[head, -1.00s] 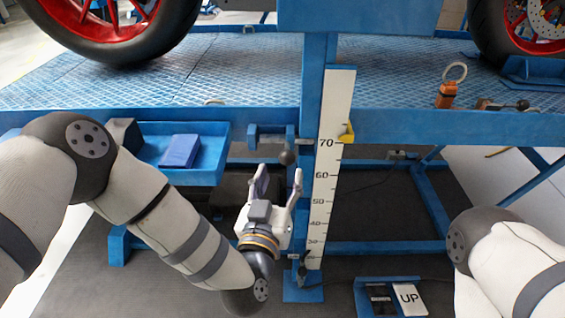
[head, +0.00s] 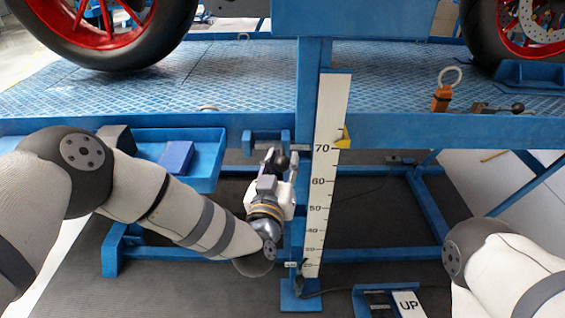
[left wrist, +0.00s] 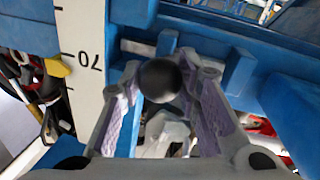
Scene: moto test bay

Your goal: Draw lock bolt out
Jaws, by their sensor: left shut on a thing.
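The lock bolt's round black knob (head: 281,163) sits just below a blue bracket (head: 262,140) on the lift's front edge, left of the white scale. In the left wrist view the knob (left wrist: 160,80) is between the two finger pads. My left gripper (head: 281,157) is shut on the knob, its fingers pointing up and away from me. The bolt's shaft behind the knob is hidden. My right arm (head: 505,265) shows at the lower right, but its gripper is out of view.
The white scale (head: 327,170) with a yellow pointer (head: 345,137) stands close right of my left gripper. A blue tray (head: 210,160) holding a blue box (head: 176,157) is to its left. An orange-bodied shackle (head: 441,98) rests on the platform. An "UP" pedal plate (head: 409,304) lies low right.

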